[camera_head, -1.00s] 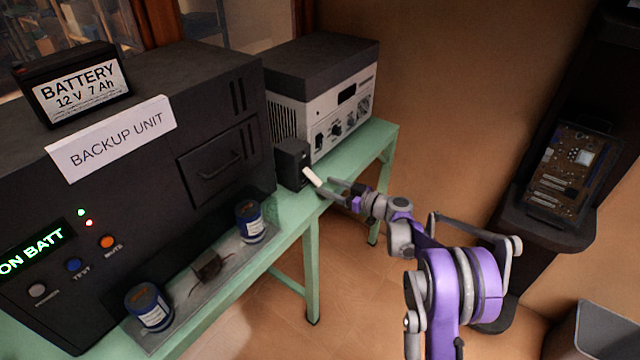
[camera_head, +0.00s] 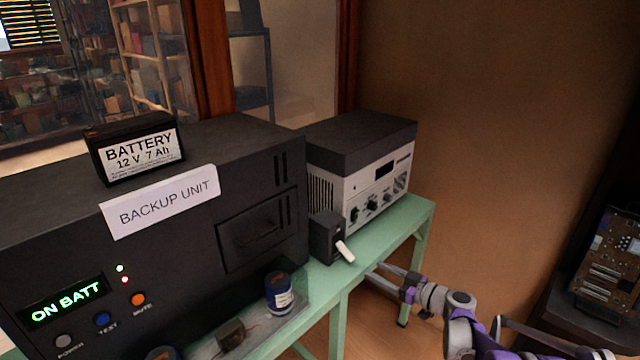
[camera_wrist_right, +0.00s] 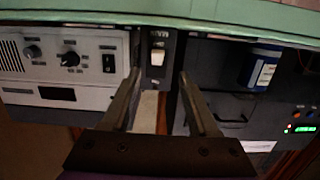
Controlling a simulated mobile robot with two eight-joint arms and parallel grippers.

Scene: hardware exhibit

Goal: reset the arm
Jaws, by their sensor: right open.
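My right gripper (camera_head: 377,277) comes in from the lower right, beside the green table's edge. It is open, with nothing seen held; in the right wrist view its two fingers (camera_wrist_right: 160,75) stand apart. A small black box (camera_head: 325,237) with a white lever-like piece (camera_head: 345,251) stands on the table just left of the fingertips. The piece looks apart from the fingers. In the right wrist view the black box (camera_wrist_right: 158,38) shows beyond and between the fingers. My left gripper is not in view.
The green table (camera_head: 410,225) carries a grey instrument (camera_head: 375,185) and the black backup unit (camera_head: 225,165), topped by a battery (camera_head: 135,150). A blue can (camera_head: 279,294) stands in front. A circuit board (camera_head: 608,265) is at right. Floor between is open.

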